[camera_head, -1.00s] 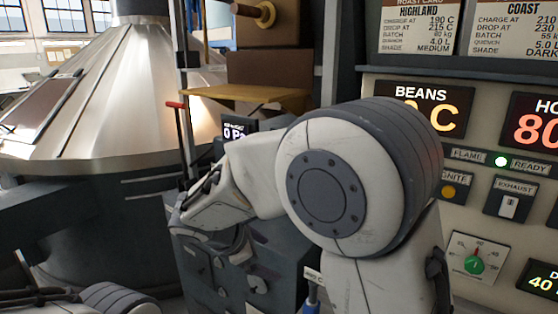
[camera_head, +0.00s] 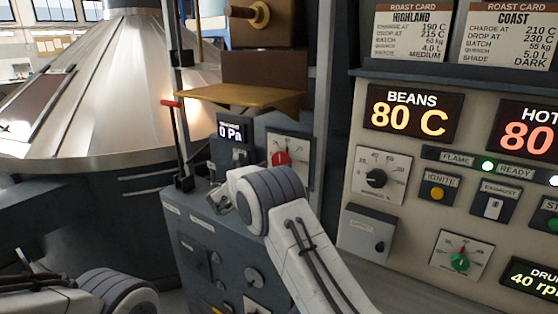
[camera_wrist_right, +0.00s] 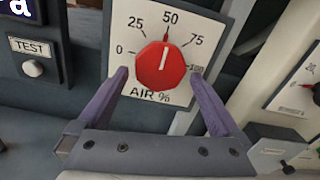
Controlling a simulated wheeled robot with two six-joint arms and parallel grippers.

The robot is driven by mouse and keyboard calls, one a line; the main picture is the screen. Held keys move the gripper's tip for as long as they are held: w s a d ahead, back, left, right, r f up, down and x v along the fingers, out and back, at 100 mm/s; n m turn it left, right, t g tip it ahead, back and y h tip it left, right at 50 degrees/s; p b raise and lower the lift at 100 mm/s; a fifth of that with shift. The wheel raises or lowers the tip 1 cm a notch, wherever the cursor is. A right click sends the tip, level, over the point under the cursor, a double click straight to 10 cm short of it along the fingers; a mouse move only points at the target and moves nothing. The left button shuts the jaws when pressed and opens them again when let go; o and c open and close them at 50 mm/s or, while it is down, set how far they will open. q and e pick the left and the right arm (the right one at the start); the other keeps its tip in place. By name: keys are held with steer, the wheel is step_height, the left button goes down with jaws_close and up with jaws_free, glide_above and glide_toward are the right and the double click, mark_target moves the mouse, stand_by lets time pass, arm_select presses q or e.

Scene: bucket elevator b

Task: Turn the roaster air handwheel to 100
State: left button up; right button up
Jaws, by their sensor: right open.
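The roaster air handwheel is a round red knob (camera_wrist_right: 161,66) on a white dial plate (camera_wrist_right: 200,30) marked AIR %, with numbers from 0 to 100. Its pointer line points up, close to 50. In the head view the red knob (camera_head: 281,158) shows on the grey housing, just above my right wrist. My right gripper (camera_wrist_right: 160,75) is open, with one purple finger at each side of the knob, the right fingertip near the 100 mark. I cannot tell whether the fingers touch it. My left gripper is out of view; only the left arm shows at the bottom left.
A TEST button (camera_wrist_right: 32,68) sits left of the dial. A 0 Pa display (camera_head: 232,132) is on the same housing. A red-tipped lever (camera_head: 171,104) stands left of it. The control panel (camera_head: 340,237) with knobs and displays is at the right.

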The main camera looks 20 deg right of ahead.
mark_target(280, 163)
steer(key=shift+p+x, duration=0.35)
steer(key=shift+x, duration=1.35)
steer(key=c, duration=1.1)
steer(key=shift+m+b, duration=8.8)
steer(key=shift+b, duration=2.85)
steer(key=o, duration=1.1)
